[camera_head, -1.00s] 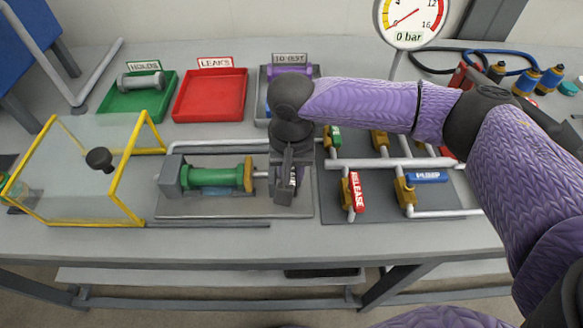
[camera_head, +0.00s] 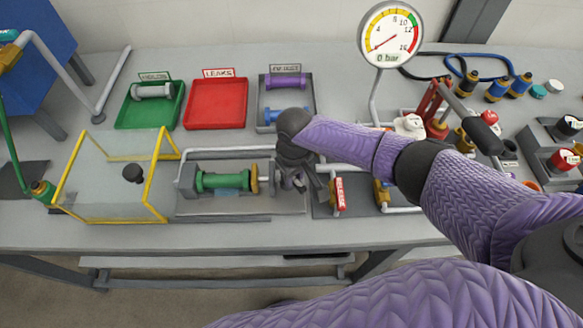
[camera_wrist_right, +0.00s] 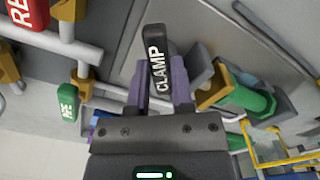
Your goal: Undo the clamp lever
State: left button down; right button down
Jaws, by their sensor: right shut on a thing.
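The clamp lever (camera_wrist_right: 156,58) is a black bar with white "CLAMP" lettering, seen in the right wrist view. The two fingers of my right gripper (camera_wrist_right: 159,82) are shut on it, one on each side. In the head view my right gripper (camera_head: 302,182) is at the right end of the clamp fixture, and the wrist hides most of the lever. A green cylinder (camera_head: 222,181) with a brass-coloured flange lies in the fixture; it also shows in the right wrist view (camera_wrist_right: 252,101). My left gripper is not in view.
A clear guard with a yellow frame (camera_head: 154,180) stands left of the fixture. A red RELEASE handle (camera_head: 339,194) is close on the right. Behind are a green tray (camera_head: 124,117), a red tray (camera_head: 215,105) and a grey tray (camera_head: 313,98). The gauge (camera_head: 390,35) reads about 0 bar.

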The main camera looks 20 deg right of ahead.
jog(key=n, duration=0.3)
jog(key=shift+w+d+n, duration=0.2)
jog(key=shift+d+n, duration=0.1)
jog(key=shift+d, duration=0.05)
jog(key=n, duration=0.2)
jog(key=shift+w+d+n, duration=0.2)
jog(key=shift+n, duration=0.2)
jog(key=n, duration=0.2)
jog(key=shift+w+d+n, duration=0.15)
jog(key=shift+w+n, duration=0.1)
jog(key=shift+n, duration=0.15)
jog(key=shift+w+n, duration=0.2)
jog(key=shift+n, duration=0.6)
jog(key=shift+r, duration=0.1)
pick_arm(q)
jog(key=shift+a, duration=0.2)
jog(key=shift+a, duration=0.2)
pick_arm(e)
jog(key=c, duration=0.8)
grip_release()
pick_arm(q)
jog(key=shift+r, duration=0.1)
